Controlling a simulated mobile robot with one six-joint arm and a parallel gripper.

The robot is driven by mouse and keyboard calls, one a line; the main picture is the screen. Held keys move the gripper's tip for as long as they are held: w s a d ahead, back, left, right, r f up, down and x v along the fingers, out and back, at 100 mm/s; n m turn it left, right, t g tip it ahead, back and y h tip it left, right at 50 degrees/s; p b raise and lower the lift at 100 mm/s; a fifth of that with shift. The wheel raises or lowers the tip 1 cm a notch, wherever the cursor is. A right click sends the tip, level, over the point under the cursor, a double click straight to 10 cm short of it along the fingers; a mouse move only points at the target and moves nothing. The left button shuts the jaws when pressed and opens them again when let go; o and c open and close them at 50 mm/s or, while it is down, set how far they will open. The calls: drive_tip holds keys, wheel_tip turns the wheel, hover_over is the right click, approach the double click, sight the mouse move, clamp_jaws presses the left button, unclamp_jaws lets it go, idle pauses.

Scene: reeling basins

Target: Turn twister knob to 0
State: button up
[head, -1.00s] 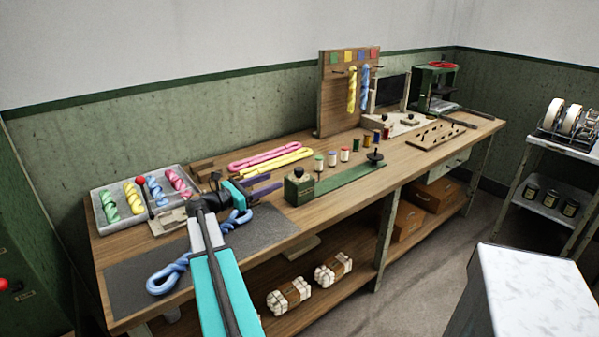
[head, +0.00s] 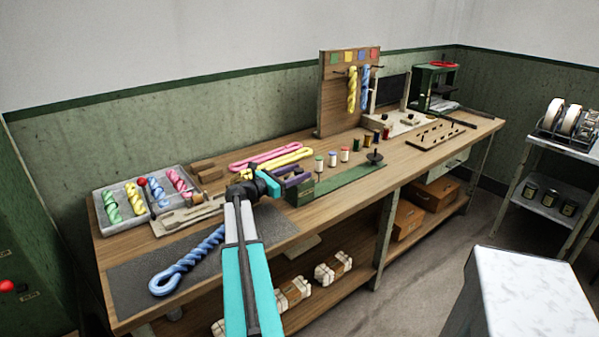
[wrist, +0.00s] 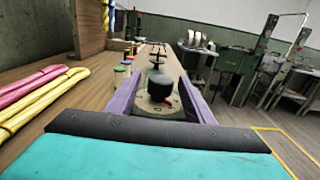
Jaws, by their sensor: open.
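The twister is a long green base (head: 350,180) with a green box (head: 301,194) at its near end, on the wooden bench. In the wrist view its black knob (wrist: 160,84) stands upright on a pale dial plate with a small red mark. The dial's figures are too small to read. My gripper (head: 302,177) is open at the box, and in the head view it hides the knob. In the wrist view the purple fingers of my gripper (wrist: 160,92) lie either side of the knob, with gaps visible.
A black spindle (head: 375,157) stands at the twister's far end. Spools (head: 332,159) stand behind the base. Pink (head: 255,155) and yellow (head: 287,157) skeins lie to its left. A twisted blue skein (head: 188,260) lies on a grey mat (head: 128,285).

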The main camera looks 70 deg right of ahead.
drive_tip(key=shift+s+d, duration=0.2)
drive_tip(key=shift+d, duration=0.1)
drive_tip(key=c, duration=1)
drive_tip(key=shift+c, duration=0.2)
drive_tip(key=shift+s+a+n+t+h, duration=0.1)
drive_tip(key=shift+n+t+h, duration=0.55)
drive_tip(key=shift+t, duration=0.35)
drive_tip(key=shift+n+t+h+b, duration=0.45)
drive_tip(key=shift+n+t, duration=0.4)
drive_tip(key=shift+t, duration=0.25)
drive_tip(key=shift+n+t+h+b, duration=0.4)
drive_tip(key=shift+n+t+b, duration=0.75)
drive_tip(key=shift+t, duration=1.05)
drive_tip(key=shift+n+t+b, duration=0.85)
drive_tip(key=shift+n+t, duration=0.5)
drive_tip(key=shift+t, duration=0.35)
drive_tip(key=shift+r+n+t+y+b, duration=0.15)
drive_tip(key=shift+n+t+y+b, duration=0.35)
drive_tip(key=shift+n+t+b, duration=1.15)
